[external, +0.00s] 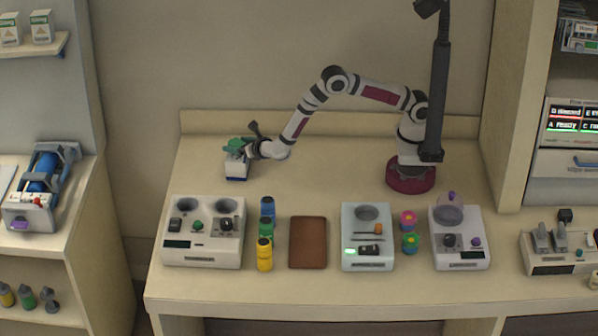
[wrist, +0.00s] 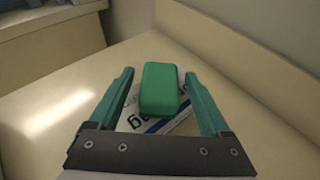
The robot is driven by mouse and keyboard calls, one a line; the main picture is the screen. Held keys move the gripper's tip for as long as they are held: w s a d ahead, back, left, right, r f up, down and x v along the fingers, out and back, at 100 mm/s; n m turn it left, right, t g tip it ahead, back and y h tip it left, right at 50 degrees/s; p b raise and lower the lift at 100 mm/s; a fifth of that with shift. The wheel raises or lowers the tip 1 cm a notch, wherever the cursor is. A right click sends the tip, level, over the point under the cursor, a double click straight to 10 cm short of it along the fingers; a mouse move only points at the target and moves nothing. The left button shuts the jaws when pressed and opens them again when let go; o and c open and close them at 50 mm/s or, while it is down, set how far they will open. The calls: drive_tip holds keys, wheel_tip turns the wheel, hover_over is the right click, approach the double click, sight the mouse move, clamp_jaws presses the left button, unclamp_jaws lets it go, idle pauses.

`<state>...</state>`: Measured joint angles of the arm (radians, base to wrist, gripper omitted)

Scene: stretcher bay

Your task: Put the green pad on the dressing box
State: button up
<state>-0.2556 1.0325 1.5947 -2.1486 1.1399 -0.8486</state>
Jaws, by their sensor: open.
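The green pad (wrist: 160,90) is a rounded green block lying on top of the white and blue dressing box (wrist: 130,120) in the wrist view. My gripper (wrist: 161,88) is open, with one teal finger on each side of the pad and a gap visible on both sides. In the external view the dressing box (external: 236,170) stands at the back left of the counter. My gripper (external: 238,147) is right above it, and the pad is hard to tell apart from the teal fingers there.
Along the front of the counter (external: 320,180) stand a white device with two wells (external: 203,232), coloured bottles (external: 265,254), a brown tray (external: 308,243), a light device (external: 367,237), two small colourful items (external: 409,242) and another device (external: 459,238). The counter's middle is clear.

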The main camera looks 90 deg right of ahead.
drive_tip(key=shift+s+a+r, duration=0.15)
drive_tip(key=shift+a+r, duration=0.05)
drive_tip(key=shift+r, duration=0.1)
drive_tip(key=v, duration=1.1)
drive_tip(key=s+d+r+m+g+h, duration=0.1)
drive_tip(key=s+d+r+m+g, duration=0.35)
drive_tip(key=s+d+m, duration=0.25)
drive_tip(key=s+d+r+m+g+y, duration=0.2)
drive_tip(key=s+m+g, duration=0.1)
drive_tip(key=s+m, duration=0.45)
drive_tip(key=s+d+r+m+g+y, duration=0.25)
drive_tip(key=s+m, duration=0.35)
drive_tip(key=s, duration=0.3)
drive_tip(key=s+a+m+y, duration=0.8)
drive_tip(key=s+a+m, duration=0.3)
drive_tip(key=s+m, duration=0.1)
drive_tip(key=shift+s+r, duration=0.4)
drive_tip(key=shift+s, duration=0.2)
